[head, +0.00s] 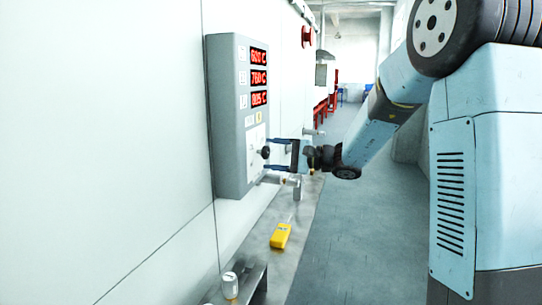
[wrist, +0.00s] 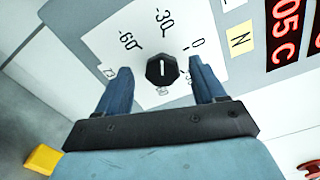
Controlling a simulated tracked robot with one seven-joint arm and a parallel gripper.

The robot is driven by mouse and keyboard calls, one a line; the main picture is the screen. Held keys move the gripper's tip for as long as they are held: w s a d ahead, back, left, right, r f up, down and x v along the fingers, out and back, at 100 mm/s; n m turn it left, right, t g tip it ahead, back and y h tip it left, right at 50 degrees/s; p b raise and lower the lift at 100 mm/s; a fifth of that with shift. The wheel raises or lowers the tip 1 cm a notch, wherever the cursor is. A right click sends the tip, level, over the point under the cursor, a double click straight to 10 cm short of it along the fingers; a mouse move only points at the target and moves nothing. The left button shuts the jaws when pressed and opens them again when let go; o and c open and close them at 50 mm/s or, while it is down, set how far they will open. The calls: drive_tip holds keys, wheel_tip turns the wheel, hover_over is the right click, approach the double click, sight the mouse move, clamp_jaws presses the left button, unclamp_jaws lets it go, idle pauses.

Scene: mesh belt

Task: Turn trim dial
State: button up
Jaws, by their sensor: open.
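The trim dial is a black faceted knob (wrist: 162,70) with a white pointer line, on a white scale plate (wrist: 120,22) with marks such as 0, -30 and -60. In the head view the knob (head: 265,153) sticks out from the lower front of the grey control box (head: 228,120). My gripper (wrist: 162,88) is open, with one blue finger on each side of the knob and gaps showing between. In the head view my gripper (head: 274,155) reaches the knob from the right. Contact cannot be told there.
Red number displays (head: 259,76) sit above the dial on the box. A yellow device (head: 280,236) lies on the metal ledge below, and a white cup-like object (head: 230,285) stands nearer. A grey pipe fitting (head: 296,186) is just under my gripper. The floor to the right is clear.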

drive_tip(key=v, duration=1.2)
drive_tip(key=shift+d, duration=0.25)
drive_tip(key=shift+s, duration=0.1)
drive_tip(key=w+a+m, duration=0.1)
drive_tip(key=a+m, duration=0.3)
drive_tip(key=w+a+m, duration=0.2)
drive_tip(key=a+m, duration=0.2)
drive_tip(key=m, duration=0.1)
drive_tip(key=w+a+m, duration=0.2)
drive_tip(key=a+m, duration=0.2)
drive_tip(key=m, duration=0.1)
drive_tip(key=shift+a+f, duration=0.15)
drive_tip(key=shift+a, duration=0.25)
drive_tip(key=shift+c, duration=0.4)
drive_tip(key=c, duration=1)
drive_tip(key=shift+m, duration=0.3)
